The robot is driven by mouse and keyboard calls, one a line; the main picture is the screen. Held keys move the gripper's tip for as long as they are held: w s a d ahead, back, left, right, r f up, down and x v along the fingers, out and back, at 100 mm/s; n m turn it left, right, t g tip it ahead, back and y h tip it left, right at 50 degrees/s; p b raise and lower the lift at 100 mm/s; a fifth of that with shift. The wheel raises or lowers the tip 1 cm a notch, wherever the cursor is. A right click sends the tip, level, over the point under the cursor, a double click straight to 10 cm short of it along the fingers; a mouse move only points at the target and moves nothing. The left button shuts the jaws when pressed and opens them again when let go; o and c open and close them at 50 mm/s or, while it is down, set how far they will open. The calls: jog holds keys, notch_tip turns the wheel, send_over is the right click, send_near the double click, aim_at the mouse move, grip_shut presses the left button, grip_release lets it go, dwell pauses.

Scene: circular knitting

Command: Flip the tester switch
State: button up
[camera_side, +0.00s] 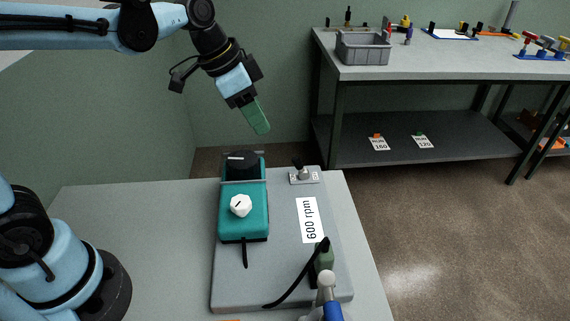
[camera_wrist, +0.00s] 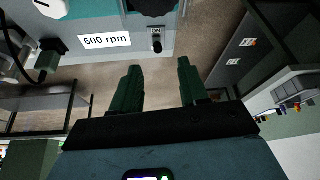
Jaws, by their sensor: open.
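The tester is a grey base plate (camera_side: 285,270) on the table, carrying a teal box (camera_side: 232,222). The switch (camera_side: 302,174) is a small toggle with a dark-tipped lever on a light plate at the base's far right corner. Its lever leans toward the far left in the side view. In the wrist view the switch (camera_wrist: 157,42) shows at the top centre, beside a small label that seems to read ON. My gripper (camera_side: 263,129) is in the air above and left of the switch, apart from it. Its green fingers (camera_wrist: 159,68) are open and empty.
A white knob (camera_side: 241,205) and a black round part (camera_side: 241,163) top the teal box. A 600 rpm label (camera_side: 309,220) lies on the base. A black cable and a green block (camera_side: 323,256) are near its front. A bench (camera_side: 440,68) with a grey bin (camera_side: 363,48) stands behind.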

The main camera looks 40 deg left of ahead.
aim_at(296, 157)
jog(key=w+d+f, duration=0.1)
jog(key=w+f, duration=0.1)
jog(key=f, duration=0.1)
jog(key=w+d+f+m, duration=0.1)
jog(key=w+d+f, duration=0.1)
jog(key=f, duration=0.2)
jog(key=w+d+f+m, duration=0.1)
jog(key=w+f, duration=0.1)
jog(key=f, duration=0.2)
jog(key=shift+d+f+g+h, duration=0.2)
jog(key=shift+d+g+h, duration=0.1)
jog(key=shift+d+g, duration=0.1)
grip_shut()
